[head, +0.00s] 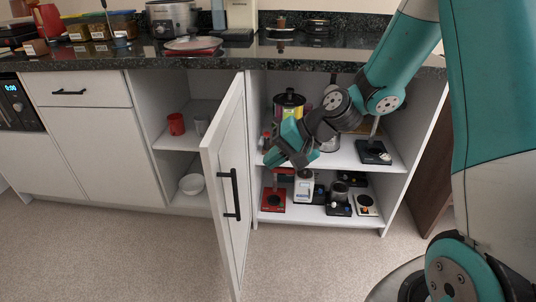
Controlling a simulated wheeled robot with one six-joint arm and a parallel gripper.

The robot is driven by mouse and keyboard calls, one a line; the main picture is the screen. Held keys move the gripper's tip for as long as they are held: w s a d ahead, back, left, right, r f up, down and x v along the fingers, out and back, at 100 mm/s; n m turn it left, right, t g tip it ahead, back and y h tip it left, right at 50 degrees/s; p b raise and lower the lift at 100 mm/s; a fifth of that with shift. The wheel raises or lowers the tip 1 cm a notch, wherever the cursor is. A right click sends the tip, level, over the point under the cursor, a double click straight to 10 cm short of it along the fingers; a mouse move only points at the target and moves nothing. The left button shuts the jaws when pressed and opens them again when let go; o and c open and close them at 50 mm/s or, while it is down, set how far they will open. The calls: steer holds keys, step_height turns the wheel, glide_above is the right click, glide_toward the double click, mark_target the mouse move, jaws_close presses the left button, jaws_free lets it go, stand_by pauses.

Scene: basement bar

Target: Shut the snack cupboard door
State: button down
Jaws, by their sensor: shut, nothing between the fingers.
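The white cupboard door (226,165) stands open, jutting out from the upright between two open compartments. Its face with the black bar handle (229,194) is turned to the right. The compartment on its left (177,144) shows a red cup (176,124), a pale cup (201,125) and a white bowl (192,184); the door hides part of it. My gripper (287,158) is shut and empty. It is to the right of the door, in front of the right-hand compartment, pointing down and left, apart from the handle in the picture.
The right-hand compartment's shelf (345,158) holds a pot (289,104) and a black scale (373,152); several small appliances stand below. The carpet (110,245) left of the door is clear.

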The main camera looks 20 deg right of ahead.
mark_target(224, 180)
steer(key=x, duration=0.3)
steer(key=r+b+x, duration=0.1)
steer(key=x, duration=0.2)
steer(key=a+x, duration=0.1)
steer(key=x, duration=0.2)
steer(key=shift+w+a+r, duration=0.15)
steer(key=shift+w, duration=0.15)
steer(key=shift+w+a, duration=0.3)
steer(key=shift+a, duration=0.2)
